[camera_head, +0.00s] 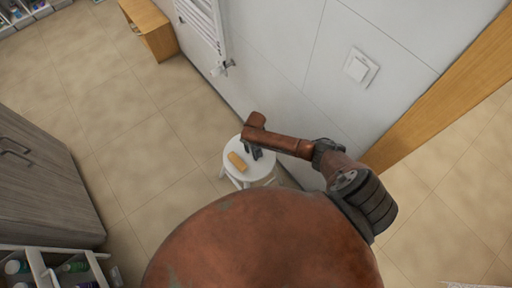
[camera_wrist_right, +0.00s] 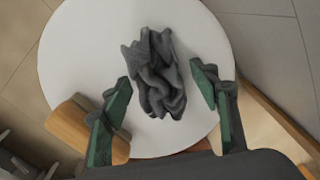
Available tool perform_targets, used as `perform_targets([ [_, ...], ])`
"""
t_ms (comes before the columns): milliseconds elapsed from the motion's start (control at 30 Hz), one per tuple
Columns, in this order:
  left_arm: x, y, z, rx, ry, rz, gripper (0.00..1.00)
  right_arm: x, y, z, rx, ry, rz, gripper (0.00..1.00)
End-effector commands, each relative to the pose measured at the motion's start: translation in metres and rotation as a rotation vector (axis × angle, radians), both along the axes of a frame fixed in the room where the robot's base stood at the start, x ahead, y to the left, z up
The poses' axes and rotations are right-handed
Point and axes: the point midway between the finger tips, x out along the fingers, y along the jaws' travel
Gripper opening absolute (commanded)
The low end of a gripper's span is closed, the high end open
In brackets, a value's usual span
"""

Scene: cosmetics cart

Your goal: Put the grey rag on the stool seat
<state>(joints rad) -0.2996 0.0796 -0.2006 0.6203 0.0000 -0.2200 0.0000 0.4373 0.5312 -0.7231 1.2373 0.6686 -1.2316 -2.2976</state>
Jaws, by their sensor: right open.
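The crumpled dark grey rag (camera_wrist_right: 158,75) lies on the round white stool seat (camera_wrist_right: 75,50) in the right wrist view, near the middle of the seat. My right gripper (camera_wrist_right: 160,78) is open, with one green-padded finger on each side of the rag and small gaps visible between. In the head view the right gripper (camera_head: 253,152) points down over the stool seat (camera_head: 262,172). The rag is hard to tell from the dark fingers there. My left gripper is not in view.
An orange-tan block (camera_head: 237,161) lies on the seat beside the gripper; it also shows in the wrist view (camera_wrist_right: 68,122). A white wall (camera_head: 290,75) with a towel radiator (camera_head: 205,22) stands behind the stool. A grey cabinet (camera_head: 40,185) stands at left, with open floor between.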

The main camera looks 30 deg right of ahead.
Motion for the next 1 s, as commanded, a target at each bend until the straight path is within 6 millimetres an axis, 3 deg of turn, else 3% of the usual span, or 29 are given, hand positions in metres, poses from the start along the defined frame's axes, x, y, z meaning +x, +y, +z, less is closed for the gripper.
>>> perform_targets([
  [400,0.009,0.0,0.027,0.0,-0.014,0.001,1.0,0.002,0.0,0.08,0.0,-0.005,0.002,0.56],
  [600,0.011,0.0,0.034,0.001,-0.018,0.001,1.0,0.001,0.001,0.11,0.001,-0.003,0.001,0.56],
  [1000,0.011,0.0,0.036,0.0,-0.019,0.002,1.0,0.001,0.001,0.122,0.0,-0.001,0.0,0.56],
])
